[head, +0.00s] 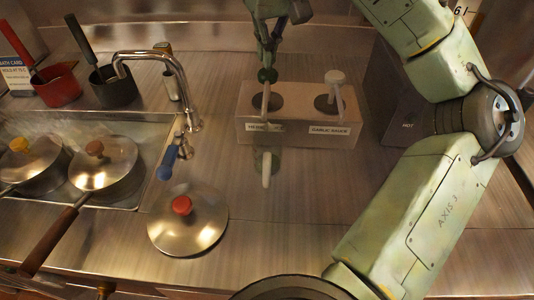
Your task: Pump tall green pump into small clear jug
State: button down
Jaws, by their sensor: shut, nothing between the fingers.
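A metal dispenser box (298,140) stands on the counter with two pumps. The left pump (265,100) shows a pale upright stem in a dark round lid; its head is hidden by my gripper, and I cannot tell its colour. The right pump (335,86) is pale, with a spout angled forward, above a label reading garlic sauce. A small see-through, greenish vessel (274,160), likely the clear jug, stands in front of the left pump, a pale handle toward the front. My gripper (268,76) is shut and empty, pointing down right over the left pump; I cannot tell whether it touches.
A sink (150,130) with a tap (180,75) lies left, with lidded pans over it. A round lid (190,235) with a red knob lies in front. Red and dark saucepans stand back left. Counter right of the vessel is clear.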

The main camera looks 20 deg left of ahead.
aim_at(268, 72)
jog(key=shift+f, duration=0.15)
jog(key=shift+f+b, duration=0.95)
jog(key=shift+f, duration=1)
jog(key=shift+r+p, duration=1.1)
jog(key=shift+r, duration=1)
jog(key=shift+r, duration=0.1)
notch_tip(268, 72, up, 6)
jog(key=shift+f, duration=0.1)
